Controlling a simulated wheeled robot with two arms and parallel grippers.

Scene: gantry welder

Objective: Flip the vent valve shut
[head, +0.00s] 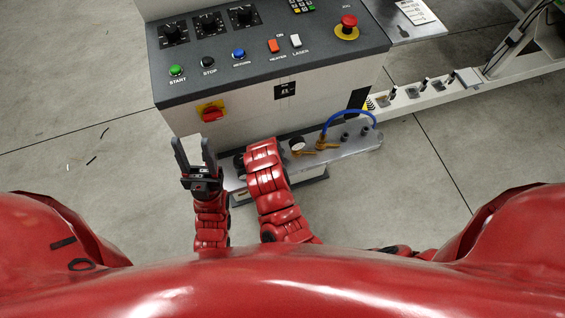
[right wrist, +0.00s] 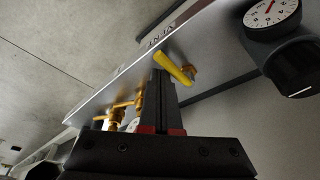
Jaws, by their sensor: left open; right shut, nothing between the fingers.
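In the right wrist view the vent valve shows as a yellow lever (right wrist: 173,67) on a brass body (right wrist: 190,73), set on the grey plate below a partly readable label. My right gripper (right wrist: 160,76) is shut with nothing held. Its fingertips are right at the lever, overlapping it in the picture; I cannot tell if they touch. In the head view my right arm covers this gripper and most likely the valve. My left gripper (head: 195,158) is open and empty, left of the plate and in front of the machine cabinet.
The plate (head: 365,140) also carries a blue hose (head: 347,113), brass fittings (head: 325,146) and a gauge (head: 297,144). A gauge with a black knob (right wrist: 290,60) is right of the lever. The control panel (head: 255,65) stands behind.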

